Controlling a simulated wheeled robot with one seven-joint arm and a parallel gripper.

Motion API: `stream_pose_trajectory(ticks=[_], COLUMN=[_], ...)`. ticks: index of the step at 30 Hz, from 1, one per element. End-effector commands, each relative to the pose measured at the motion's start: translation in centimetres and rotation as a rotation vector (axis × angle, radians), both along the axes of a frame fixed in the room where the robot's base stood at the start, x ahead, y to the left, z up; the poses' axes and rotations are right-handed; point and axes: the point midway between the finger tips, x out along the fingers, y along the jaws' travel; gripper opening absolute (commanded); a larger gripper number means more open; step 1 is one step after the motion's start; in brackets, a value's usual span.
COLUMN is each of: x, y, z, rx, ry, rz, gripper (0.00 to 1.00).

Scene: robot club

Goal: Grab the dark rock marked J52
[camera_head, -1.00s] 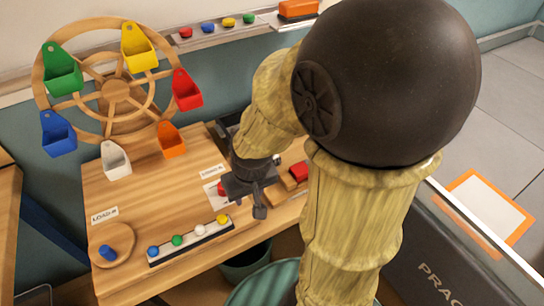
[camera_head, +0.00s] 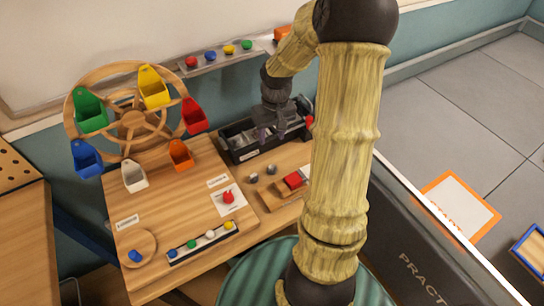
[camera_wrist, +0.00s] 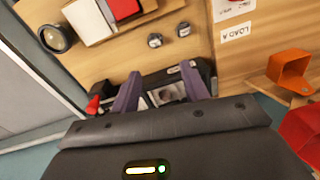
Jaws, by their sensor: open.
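Two small dark grey rocks with pale marks sit on the wooden table, a left one (camera_head: 254,177) and a right one (camera_head: 271,170). They also show in the wrist view, one (camera_wrist: 155,40) beside the other (camera_wrist: 184,27). Their marks are too small to read, so I cannot tell which is J52. My gripper (camera_head: 273,132) is open over the black tray (camera_head: 236,148) at the table's back. In the wrist view my fingers (camera_wrist: 165,88) are spread, and a dark roundish thing (camera_wrist: 168,94) shows between them in the tray. I cannot read any mark on it.
A wooden wheel (camera_head: 133,125) with coloured buckets stands at the left. A strip of coloured balls (camera_head: 201,241) lies in front.

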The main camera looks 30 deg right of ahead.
Motion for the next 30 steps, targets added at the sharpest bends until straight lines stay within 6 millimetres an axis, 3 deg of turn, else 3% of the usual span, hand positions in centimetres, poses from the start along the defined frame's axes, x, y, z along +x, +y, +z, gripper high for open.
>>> stream_pose_trajectory(ticks=[1,4,16,20,30], x=[0.4,0.7,0.7,0.7,0.7], y=[-1.0,-1.9,-2.0,-1.8,-1.2], z=[1.0,1.1,0.5,-1.0,-7.0], rx=[0.012,0.024,0.025,0.026,0.026], ry=[0.003,0.007,0.008,0.010,0.011], rz=[-0.013,-0.019,-0.019,-0.020,-0.019], gripper=[0.45,0.45,0.45,0.45,0.45])
